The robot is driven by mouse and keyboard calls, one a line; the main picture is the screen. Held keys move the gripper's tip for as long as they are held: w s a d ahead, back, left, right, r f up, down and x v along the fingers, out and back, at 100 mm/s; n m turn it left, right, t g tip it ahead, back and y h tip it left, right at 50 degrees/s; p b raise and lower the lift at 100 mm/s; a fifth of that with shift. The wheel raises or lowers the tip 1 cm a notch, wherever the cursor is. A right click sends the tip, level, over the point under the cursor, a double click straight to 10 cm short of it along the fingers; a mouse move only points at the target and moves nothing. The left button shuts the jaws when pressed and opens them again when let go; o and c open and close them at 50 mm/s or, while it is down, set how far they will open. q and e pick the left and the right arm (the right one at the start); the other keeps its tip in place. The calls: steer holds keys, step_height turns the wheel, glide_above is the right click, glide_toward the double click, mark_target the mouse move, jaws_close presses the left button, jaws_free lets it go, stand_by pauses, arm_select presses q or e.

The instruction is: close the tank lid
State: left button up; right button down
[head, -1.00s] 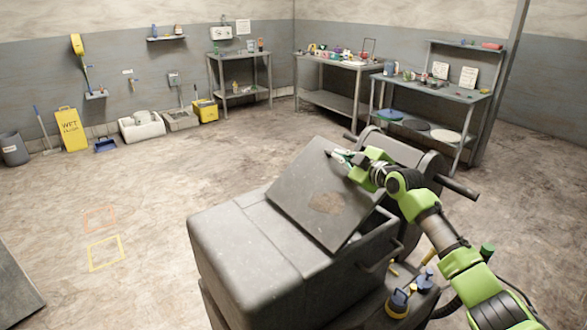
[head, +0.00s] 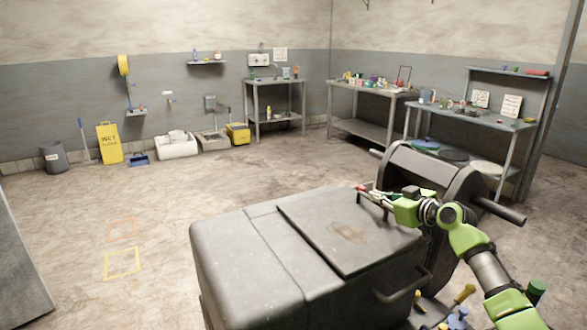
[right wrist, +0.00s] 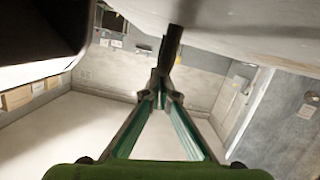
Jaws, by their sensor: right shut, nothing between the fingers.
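The grey tank (head: 235,275) stands in the foreground of the head view. Its flat lid (head: 325,225), with a brown stain, lies about level with the tank top; I cannot tell whether its edge is fully seated. My right gripper (head: 366,192) is shut and empty at the lid's far right corner, touching or just over it. In the right wrist view the shut fingers (right wrist: 170,45) meet near a grey surface at the top. My left gripper is not in view.
A dark drum-shaped housing (head: 425,175) with a protruding bar stands behind the tank. A bent handle (head: 405,290) sticks out of the tank's right side. Work tables (head: 370,100) line the back wall. The floor to the left is open, with taped squares (head: 122,264).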

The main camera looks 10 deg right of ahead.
steer(key=shift+f, duration=0.45)
